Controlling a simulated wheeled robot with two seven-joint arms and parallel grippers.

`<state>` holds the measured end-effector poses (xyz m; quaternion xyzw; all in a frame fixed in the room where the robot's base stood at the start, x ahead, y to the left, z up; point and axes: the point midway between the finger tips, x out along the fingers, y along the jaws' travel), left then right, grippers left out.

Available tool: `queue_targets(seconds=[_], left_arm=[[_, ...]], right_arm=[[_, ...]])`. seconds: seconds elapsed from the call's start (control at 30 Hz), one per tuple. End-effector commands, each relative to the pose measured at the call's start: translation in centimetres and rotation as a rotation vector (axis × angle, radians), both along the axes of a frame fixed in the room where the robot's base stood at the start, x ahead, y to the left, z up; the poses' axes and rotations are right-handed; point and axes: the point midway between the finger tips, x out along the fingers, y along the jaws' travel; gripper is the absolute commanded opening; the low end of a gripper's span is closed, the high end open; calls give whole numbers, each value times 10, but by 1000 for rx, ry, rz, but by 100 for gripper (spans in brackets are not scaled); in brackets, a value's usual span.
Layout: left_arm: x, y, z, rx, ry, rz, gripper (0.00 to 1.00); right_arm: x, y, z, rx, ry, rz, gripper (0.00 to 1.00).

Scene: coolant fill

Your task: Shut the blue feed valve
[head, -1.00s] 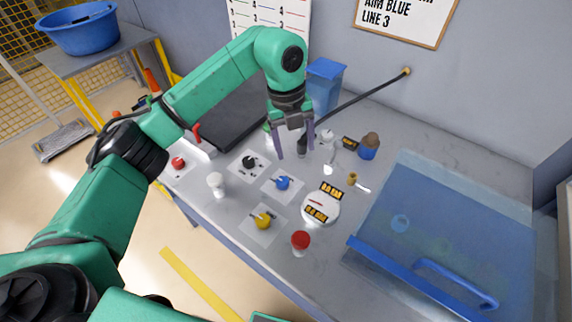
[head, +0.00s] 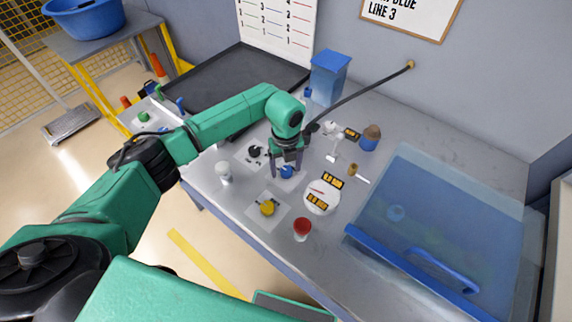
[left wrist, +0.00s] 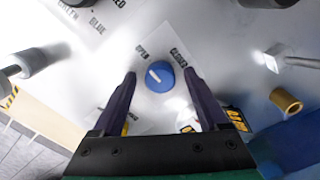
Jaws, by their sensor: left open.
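The blue valve knob (head: 287,172) sits on a white plate on the grey bench and is partly hidden by my left gripper (head: 286,168). In the left wrist view the round blue knob (left wrist: 159,77) has a white pointer mark slanting to the upper left, on the side of the "OPEN" label (left wrist: 142,53). The "CLOSED" label (left wrist: 179,57) is at upper right. My left gripper (left wrist: 160,76) is open, its dark fingers on either side of the knob, with gaps between. Whether the fingertips are down at knob height is unclear. My right gripper is not in view.
A yellow knob (head: 267,208) and a black knob (head: 255,152) stand close by. A white cup (head: 223,172), a red-topped cup (head: 302,229) and a round white dish (head: 321,197) are near. A clear blue-edged cover (head: 430,225) fills the right side.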

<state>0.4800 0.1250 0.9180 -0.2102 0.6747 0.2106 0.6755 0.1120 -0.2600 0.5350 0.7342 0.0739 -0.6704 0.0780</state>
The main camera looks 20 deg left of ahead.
Motion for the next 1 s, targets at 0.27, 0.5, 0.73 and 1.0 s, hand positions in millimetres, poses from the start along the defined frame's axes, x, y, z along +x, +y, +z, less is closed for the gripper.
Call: queue_targets(seconds=[0.27,0.5,0.73,1.0], left_arm=[[0,0,0,0,0,0,8],[0,0,0,0,0,-7,0],[1,0,-1,-1,-1,-72,0],[1,0,-3,0,-3,-257,0]], right_arm=[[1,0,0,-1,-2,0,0],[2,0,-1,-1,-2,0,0],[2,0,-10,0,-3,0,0],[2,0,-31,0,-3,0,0]])
